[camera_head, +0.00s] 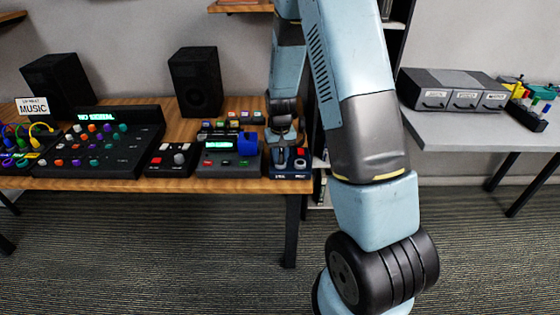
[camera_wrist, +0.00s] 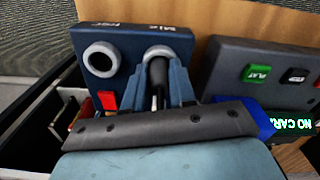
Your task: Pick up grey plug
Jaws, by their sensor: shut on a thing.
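The grey plug (camera_wrist: 158,72) shows as a dark grey shaft between my fingers in the wrist view. Its far end lies at the right-hand round socket of a dark blue box (camera_wrist: 128,42); I cannot tell how deep it sits. My gripper (camera_wrist: 157,88) is shut on the plug, one finger on each side. In the head view my gripper (camera_head: 283,137) points down over the same blue box (camera_head: 291,172) at the table's right end, and the plug cannot be made out there.
The box's left socket (camera_wrist: 101,59) is empty. Right beside the box is a grey device (camera_wrist: 285,72) with a green screen and a blue block (camera_head: 247,142). A wooden table (camera_head: 225,185) holds a mixer (camera_head: 105,150) and speakers. A second table (camera_head: 450,135) stands right.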

